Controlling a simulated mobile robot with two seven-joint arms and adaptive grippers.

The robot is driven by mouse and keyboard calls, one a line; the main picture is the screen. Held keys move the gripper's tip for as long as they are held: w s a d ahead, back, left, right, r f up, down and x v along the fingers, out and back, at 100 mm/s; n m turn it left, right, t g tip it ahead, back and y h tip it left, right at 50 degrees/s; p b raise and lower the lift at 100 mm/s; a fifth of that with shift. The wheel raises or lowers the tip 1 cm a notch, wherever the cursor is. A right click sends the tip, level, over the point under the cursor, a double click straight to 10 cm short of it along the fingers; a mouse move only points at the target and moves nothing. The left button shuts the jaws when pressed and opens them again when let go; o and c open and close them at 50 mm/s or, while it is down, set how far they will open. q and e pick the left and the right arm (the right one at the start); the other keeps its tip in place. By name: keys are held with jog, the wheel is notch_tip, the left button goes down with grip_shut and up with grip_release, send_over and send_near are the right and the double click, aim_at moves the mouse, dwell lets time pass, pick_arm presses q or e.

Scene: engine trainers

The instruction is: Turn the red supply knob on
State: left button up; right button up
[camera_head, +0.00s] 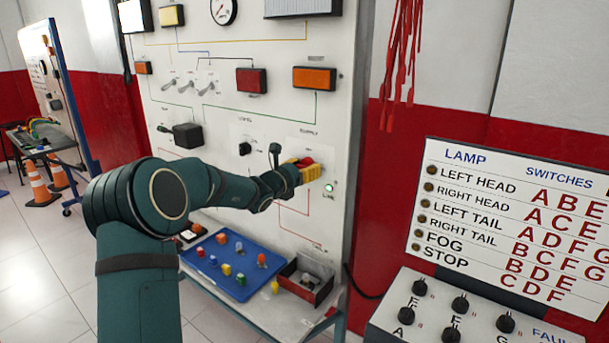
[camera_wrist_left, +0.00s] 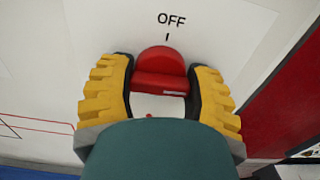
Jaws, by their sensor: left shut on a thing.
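The red supply knob (camera_wrist_left: 160,70) is on the white panel, under the printed word OFF and a short tick mark in the left wrist view. A bit of its red also shows at my fingers in the head view (camera_head: 306,161). My left gripper (camera_wrist_left: 160,90) has its yellow ridged fingers on both sides of the knob and is shut on it. In the head view this gripper (camera_head: 303,171) is against the panel below the SUPPLY label. A dark green part of my gripper covers the lower middle of the wrist view. My right gripper is not in view.
A lit green lamp (camera_head: 328,187) is just right of my gripper. A small black knob (camera_head: 245,149) is to its left. Below are a blue tray (camera_head: 232,284) with coloured pieces and a dark box (camera_head: 306,282). A lamp switches board (camera_head: 515,215) stands at the right.

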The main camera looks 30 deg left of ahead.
pick_arm(q)
jog(key=shift+f+m, duration=0.1)
jog(key=shift+m, duration=0.2)
jog(key=o, duration=1.2)
jog(key=s, duration=1.2)
jog(key=shift+a, duration=0.45)
